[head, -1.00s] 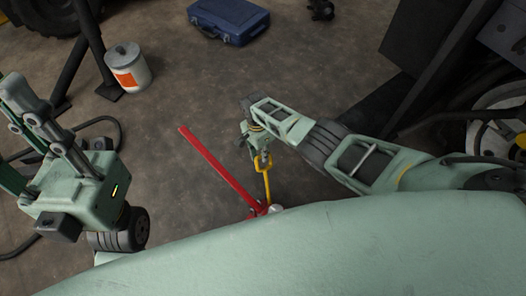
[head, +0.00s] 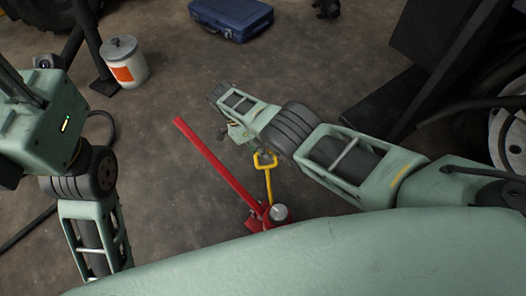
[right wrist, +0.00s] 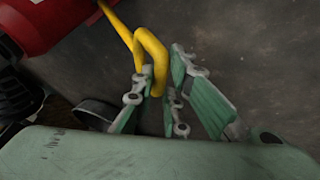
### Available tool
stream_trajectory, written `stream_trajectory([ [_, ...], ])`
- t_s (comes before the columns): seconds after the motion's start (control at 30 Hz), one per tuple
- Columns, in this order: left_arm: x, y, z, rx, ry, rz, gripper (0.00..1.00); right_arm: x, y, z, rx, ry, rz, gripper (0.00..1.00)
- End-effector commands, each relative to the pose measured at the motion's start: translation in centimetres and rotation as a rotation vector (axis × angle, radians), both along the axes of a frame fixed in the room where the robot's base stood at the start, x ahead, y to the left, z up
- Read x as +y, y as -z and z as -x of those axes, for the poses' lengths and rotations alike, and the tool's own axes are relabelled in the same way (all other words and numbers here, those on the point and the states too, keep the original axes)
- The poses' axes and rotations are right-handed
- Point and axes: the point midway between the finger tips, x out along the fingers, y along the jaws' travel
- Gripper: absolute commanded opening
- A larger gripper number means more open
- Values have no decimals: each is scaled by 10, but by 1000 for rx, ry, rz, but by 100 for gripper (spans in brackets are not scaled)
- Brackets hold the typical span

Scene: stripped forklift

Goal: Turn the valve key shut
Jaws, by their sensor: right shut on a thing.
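The valve key is a yellow bar with a looped handle (head: 267,180). Its lower end meets a red jack (head: 262,217) with a round silver cap. My right gripper (head: 256,150) reaches down to the loop from above. In the right wrist view the key (right wrist: 151,48) runs down between the fingers of my right gripper (right wrist: 158,82), which is shut on its loop. The exact finger contact is partly hidden.
A long red lever (head: 212,155) slants up and left from the jack. A white bucket (head: 124,65) with an orange label and a blue case (head: 231,18) stand farther back. Dark machine parts (head: 425,75) are at the right. The floor between is mostly clear.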

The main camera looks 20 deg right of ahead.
Motion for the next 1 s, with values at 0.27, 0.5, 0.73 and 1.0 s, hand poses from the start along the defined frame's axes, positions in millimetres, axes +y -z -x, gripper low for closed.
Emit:
stream_trajectory([
  [0.27, 0, -2, 2, -14, -1, -1, 31, 2, 1, 2, 7, 15, 14, 0],
  [0.5, -1, -3, 2, -15, -1, -2, 31, 2, 0, 2, 6, 16, 14, 0],
  [0.73, -1, -3, 2, -15, 0, -2, 31, 2, 0, 2, 6, 15, 14, 23],
  [1.0, -1, -3, 2, -15, 0, -1, 31, 1, 0, 0, 3, 14, 14, 30],
])
